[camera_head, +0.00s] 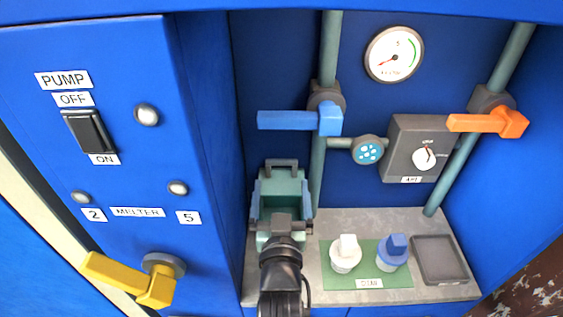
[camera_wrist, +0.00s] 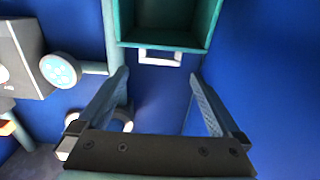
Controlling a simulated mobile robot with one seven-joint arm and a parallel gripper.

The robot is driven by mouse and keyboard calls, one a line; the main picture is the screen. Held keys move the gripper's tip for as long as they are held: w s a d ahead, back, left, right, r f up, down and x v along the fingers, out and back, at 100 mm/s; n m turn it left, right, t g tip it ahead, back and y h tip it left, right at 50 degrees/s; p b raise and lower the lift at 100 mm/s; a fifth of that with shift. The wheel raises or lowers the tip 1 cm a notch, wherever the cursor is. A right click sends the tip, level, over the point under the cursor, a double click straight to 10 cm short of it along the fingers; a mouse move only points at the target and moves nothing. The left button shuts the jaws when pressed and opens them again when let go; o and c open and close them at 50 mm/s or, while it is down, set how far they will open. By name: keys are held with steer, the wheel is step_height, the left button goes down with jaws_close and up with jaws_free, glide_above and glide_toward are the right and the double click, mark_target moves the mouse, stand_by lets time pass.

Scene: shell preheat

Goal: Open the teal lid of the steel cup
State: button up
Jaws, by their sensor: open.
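My gripper (camera_wrist: 160,78) is open in the wrist view, its two blue-grey fingers apart with nothing between them. In the head view my gripper (camera_head: 280,222) is over the left end of the grey counter, in front of a teal box-like part with a grey handle (camera_head: 281,164). The wrist view shows an open teal box (camera_wrist: 165,41) with a pale handle just beyond the fingertips, apart from them. No steel cup with a teal lid is clearly visible. A grey base with a blue top (camera_head: 395,246) and one with a white top (camera_head: 347,248) stand on a green mat (camera_head: 325,280).
The counter (camera_head: 300,252) also holds a dark tray (camera_head: 440,259) at right. A blue lever (camera_head: 290,120), an orange lever (camera_head: 490,121), pipes and a grey dial box (camera_head: 400,135) are on the back wall. A blue panel with a yellow lever (camera_head: 120,275) stands left.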

mark_target(281, 161)
steer(key=w, duration=0.8)
steer(key=shift+b, duration=0.3)
steer(key=shift+c, duration=0.2)
